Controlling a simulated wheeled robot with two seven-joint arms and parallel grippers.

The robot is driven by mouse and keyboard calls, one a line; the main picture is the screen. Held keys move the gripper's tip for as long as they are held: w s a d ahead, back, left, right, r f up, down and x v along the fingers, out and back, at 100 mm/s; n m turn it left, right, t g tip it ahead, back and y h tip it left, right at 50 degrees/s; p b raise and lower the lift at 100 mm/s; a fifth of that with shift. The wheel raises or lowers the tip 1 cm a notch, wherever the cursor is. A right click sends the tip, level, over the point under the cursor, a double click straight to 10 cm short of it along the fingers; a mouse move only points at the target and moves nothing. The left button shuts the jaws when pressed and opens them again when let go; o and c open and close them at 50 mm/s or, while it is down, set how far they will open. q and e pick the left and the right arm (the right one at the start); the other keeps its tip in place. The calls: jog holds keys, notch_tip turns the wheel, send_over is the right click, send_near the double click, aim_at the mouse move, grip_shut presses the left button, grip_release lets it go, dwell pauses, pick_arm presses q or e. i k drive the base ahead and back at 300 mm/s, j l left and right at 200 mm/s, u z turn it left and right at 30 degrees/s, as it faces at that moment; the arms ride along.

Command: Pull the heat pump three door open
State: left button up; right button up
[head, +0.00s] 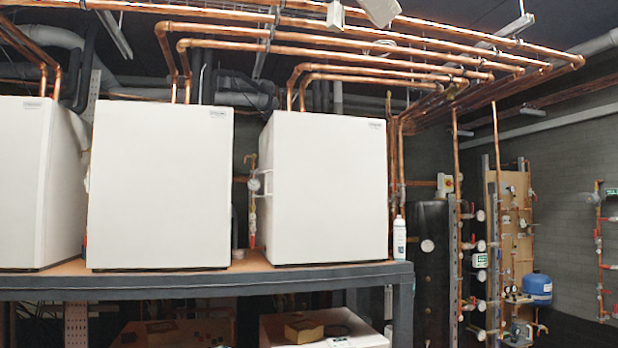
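Three white box-shaped heat pumps stand in a row on a dark grey shelf (200,283): a left one (25,180) cut by the picture edge, a middle one (158,185) and a right one (330,185). Each has a small label near the top right of its front, too small to read, so I cannot tell which is number three. The front panels look flush and closed. Thin white bracket-like bars (266,172) show at the left side of the right pump; I cannot tell what they are. Neither of my grippers is in view.
Copper pipes (350,38) run overhead and down to the pumps. A white bottle (399,237) stands at the shelf's right end. Another white unit (365,338) sits below with a brown box (304,333) on top. A blue tank (537,288) and pipe boards stand right.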

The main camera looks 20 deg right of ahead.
aim_at(330, 194)
jog(key=i+l, duration=0.35)
jog(key=i, duration=0.2)
jog(key=i+l, duration=0.35)
jog(key=i, duration=0.2)
jog(key=i+l, duration=0.35)
jog(key=i, duration=0.2)
jog(key=i+l, duration=0.4)
jog(key=i, duration=0.15)
jog(key=i+l, duration=0.35)
jog(key=i, duration=0.2)
jog(key=i+j+u, duration=0.05)
